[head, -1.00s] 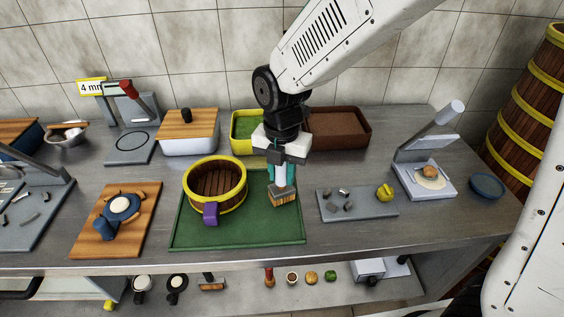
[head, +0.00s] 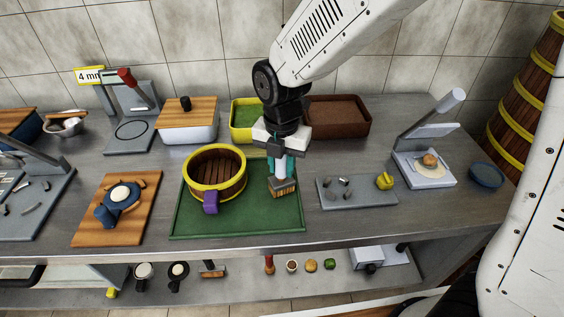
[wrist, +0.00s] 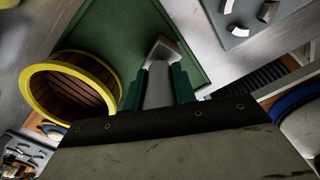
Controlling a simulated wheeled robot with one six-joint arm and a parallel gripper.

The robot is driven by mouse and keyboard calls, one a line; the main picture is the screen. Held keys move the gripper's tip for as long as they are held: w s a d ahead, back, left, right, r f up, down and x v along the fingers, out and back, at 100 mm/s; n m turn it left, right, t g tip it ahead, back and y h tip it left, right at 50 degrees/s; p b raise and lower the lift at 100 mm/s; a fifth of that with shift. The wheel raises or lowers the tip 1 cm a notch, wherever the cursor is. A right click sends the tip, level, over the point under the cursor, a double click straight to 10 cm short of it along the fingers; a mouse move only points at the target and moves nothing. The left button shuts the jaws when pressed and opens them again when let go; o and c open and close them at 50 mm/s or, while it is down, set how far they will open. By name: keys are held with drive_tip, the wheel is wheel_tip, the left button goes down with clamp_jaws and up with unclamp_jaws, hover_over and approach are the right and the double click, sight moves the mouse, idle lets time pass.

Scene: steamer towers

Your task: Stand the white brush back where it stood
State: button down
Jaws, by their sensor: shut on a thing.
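The white brush (head: 281,171) is upright in my gripper (head: 280,163), with its brown bristle block (head: 283,191) pointing down. My gripper's teal fingers are shut on its pale handle, which also shows in the wrist view (wrist: 158,86). In the head view the bristle end overlaps the right edge of the green tray (head: 235,225). I cannot tell whether the bristles touch a surface. In the wrist view the brush's foot shows against the green tray near its corner. The spot where the brush stood is not marked in a way I can see.
A wooden tub with yellow hoops (head: 187,188) and a purple tab stands on the tray, left of the brush. A grey board (head: 350,203) with small pieces and a yellow item lies to the right. Green (head: 236,133) and brown (head: 368,130) bins stand behind. The tray's front is bare.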

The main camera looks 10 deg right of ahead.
drive_tip(key=shift+f, duration=0.25)
drive_tip(key=c, duration=1.1)
unclamp_jaws()
drive_tip(key=shift+o, duration=0.2)
wheel_tip(320, 180, up, 8)
drive_tip(key=shift+f, duration=0.1)
drive_tip(key=shift+r, duration=2.2)
drive_tip(key=shift+r, duration=2.25)
